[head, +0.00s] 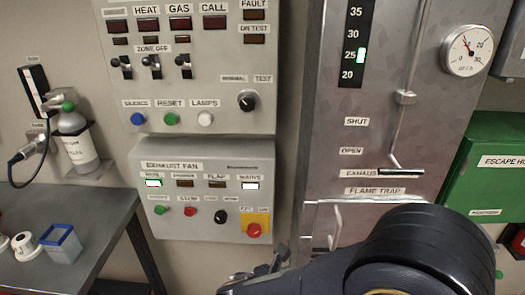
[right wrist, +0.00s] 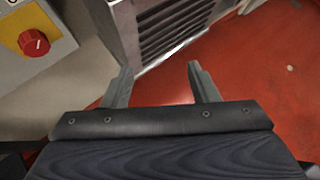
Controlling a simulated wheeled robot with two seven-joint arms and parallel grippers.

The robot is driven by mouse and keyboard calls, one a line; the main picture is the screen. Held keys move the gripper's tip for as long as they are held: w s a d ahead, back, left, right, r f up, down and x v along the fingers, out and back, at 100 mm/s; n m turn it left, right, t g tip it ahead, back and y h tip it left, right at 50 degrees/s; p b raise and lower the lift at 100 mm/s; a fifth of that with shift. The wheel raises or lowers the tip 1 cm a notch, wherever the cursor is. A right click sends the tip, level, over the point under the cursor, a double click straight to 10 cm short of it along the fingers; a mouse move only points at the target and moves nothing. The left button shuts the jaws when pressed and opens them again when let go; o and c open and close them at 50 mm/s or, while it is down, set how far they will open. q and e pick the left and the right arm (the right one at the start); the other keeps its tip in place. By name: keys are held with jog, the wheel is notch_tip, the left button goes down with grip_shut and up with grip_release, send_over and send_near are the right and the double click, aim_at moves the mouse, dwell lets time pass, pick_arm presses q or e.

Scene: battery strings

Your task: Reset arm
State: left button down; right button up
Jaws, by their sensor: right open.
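My right arm (head: 400,255) comes in at the lower right of the head view, in front of the flame trap cabinet. My right gripper (head: 277,258) shows at its end, partly cut off by the bottom edge, below and right of the exhaust fan panel's red knob on yellow (head: 254,230). In the right wrist view the gripper (right wrist: 158,80) is open, with nothing between its two fingers. The red knob (right wrist: 34,43) is at the upper left there, apart from the fingers. My left gripper is in neither view.
The exhaust fan panel (head: 208,205) hangs under the alarm panel (head: 232,75). A grey table (head: 90,210) with a blue-white container (head: 62,245) stands at left. A green box (head: 490,165) is at right. A louvred metal unit (right wrist: 172,25) stands over the red floor (right wrist: 250,85).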

jog(key=s+d+r+m+g+y, duration=0.2)
jog(key=s+d+m+g+y, duration=0.35)
jog(key=s+d+m, duration=0.6)
jog(key=s+d+r+m+t+y, duration=0.1)
jog(key=s+r+m+y, duration=0.1)
jog(key=m, duration=0.7)
jog(key=s+r+m+t+y, duration=0.2)
jog(key=r+m+y, duration=0.1)
jog(key=m, duration=0.7)
jog(key=shift+s+d, duration=0.35)
jog(key=shift+s, duration=0.05)
jog(key=shift+m+y, duration=0.25)
